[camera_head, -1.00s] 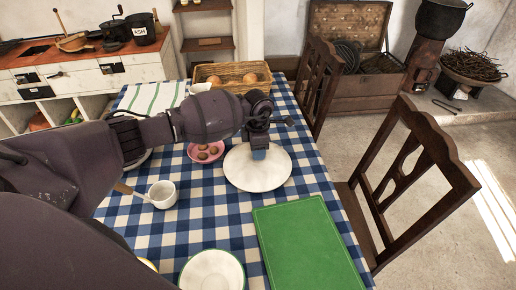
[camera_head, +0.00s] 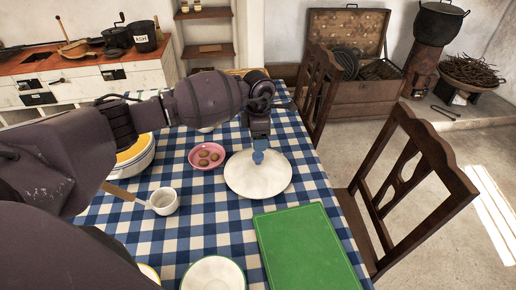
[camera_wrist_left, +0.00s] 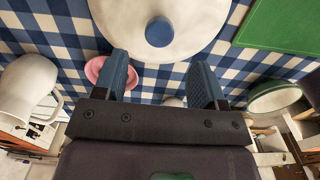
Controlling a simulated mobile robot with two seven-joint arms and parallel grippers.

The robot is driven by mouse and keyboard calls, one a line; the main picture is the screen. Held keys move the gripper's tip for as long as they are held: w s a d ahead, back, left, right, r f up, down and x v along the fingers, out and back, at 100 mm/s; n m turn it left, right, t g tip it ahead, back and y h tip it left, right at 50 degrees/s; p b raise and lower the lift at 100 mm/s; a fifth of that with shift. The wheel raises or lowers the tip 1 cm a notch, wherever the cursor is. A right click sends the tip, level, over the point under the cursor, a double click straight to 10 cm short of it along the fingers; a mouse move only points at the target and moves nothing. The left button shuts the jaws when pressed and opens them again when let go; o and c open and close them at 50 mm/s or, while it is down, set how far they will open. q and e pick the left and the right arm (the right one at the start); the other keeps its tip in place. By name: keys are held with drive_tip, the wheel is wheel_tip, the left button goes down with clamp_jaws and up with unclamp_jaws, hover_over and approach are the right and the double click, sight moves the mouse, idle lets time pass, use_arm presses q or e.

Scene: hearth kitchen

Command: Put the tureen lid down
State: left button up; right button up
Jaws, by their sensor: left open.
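The tureen lid (camera_head: 257,181), a white disc with a blue knob (camera_head: 258,156), lies flat on the checked tablecloth, knob up. It also shows at the top of the left wrist view (camera_wrist_left: 190,35), where its knob stands clear of the fingers. My left gripper (camera_head: 259,138) is just above the knob; in the left wrist view its two blue fingers (camera_wrist_left: 161,82) are apart with nothing held between them. A white pot with yellow-orange contents (camera_head: 135,155), perhaps the tureen, is partly hidden behind my left arm. My right gripper is not in view.
A pink bowl of brown pieces (camera_head: 207,156) is just left of the lid. A green board (camera_head: 308,250) lies in front of it, a white bowl (camera_head: 212,274) at the front. A wooden chair (camera_head: 415,180) is at right.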

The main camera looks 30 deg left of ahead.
use_arm(q)
drive_tip(key=shift+r, duration=2.15)
